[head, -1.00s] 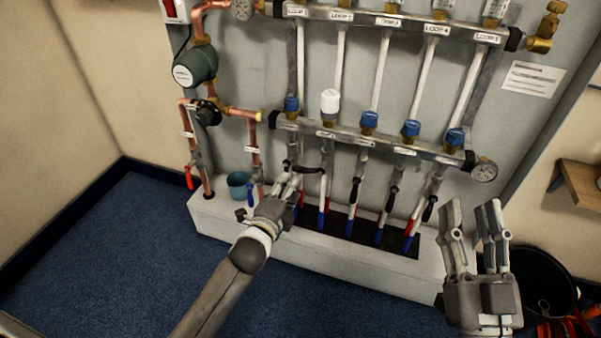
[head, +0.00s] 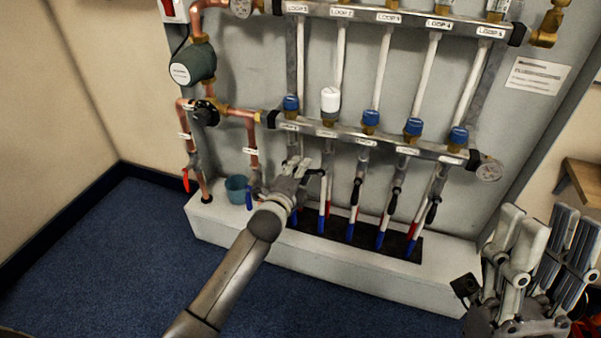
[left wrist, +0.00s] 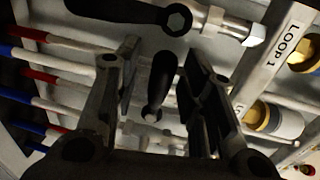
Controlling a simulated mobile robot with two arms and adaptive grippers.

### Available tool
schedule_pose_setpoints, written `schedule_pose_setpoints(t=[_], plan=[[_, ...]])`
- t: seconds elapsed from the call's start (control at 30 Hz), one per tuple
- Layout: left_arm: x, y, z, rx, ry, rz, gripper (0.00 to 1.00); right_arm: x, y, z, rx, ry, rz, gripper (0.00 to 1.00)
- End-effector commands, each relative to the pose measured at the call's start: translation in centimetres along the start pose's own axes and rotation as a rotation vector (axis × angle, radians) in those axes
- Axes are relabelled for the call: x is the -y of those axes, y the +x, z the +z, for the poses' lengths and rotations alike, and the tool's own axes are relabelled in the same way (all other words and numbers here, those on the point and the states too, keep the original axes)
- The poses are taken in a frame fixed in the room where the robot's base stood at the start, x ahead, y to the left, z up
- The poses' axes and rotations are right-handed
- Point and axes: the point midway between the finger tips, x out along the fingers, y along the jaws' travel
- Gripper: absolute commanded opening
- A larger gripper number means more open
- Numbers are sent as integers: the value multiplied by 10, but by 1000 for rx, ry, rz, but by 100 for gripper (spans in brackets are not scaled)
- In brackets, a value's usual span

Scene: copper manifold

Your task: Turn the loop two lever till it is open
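The loop two lever (left wrist: 162,80) is a black handle. In the left wrist view it lies crosswise to its pipe, between the two fingers of my left gripper (left wrist: 163,75). The fingers are apart, with a gap visible on each side of the handle. In the head view my left gripper (head: 296,168) is at the lower manifold below the white cap (head: 330,100), partly hiding the lever, whose dark end (head: 316,172) shows at its right. My right gripper (head: 545,228) is open and empty at the lower right, away from the manifold.
Another black lever (left wrist: 125,10) lies along the loop one pipe, close above the left fingers. Levers of loops three (head: 356,191), four (head: 394,201) and five (head: 432,212) hang to the right. A blue cup (head: 237,188) stands on the white plinth (head: 215,218).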

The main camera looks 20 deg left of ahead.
Motion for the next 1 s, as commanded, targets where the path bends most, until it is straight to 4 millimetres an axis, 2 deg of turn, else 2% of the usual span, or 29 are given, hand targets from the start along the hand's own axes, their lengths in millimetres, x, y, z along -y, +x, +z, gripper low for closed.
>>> schedule_pose_setpoints(t=[0.2, 0.5, 0.8, 1.0], plan=[[0, 6, 0, 0, 0, 0, 38, 1, -2, -11, -60, 4, -1, 40], [0, 7, 0, -1, -1, 0, 37, 1, -2, -13, -66, 4, -1, 40], [0, 7, 0, 0, -1, 0, 0, 1, -2, -13, -66, 4, -1, 40], [0, 7, 0, 0, -1, 0, 0, 1, -2, -13, -66, 3, -1, 40]])
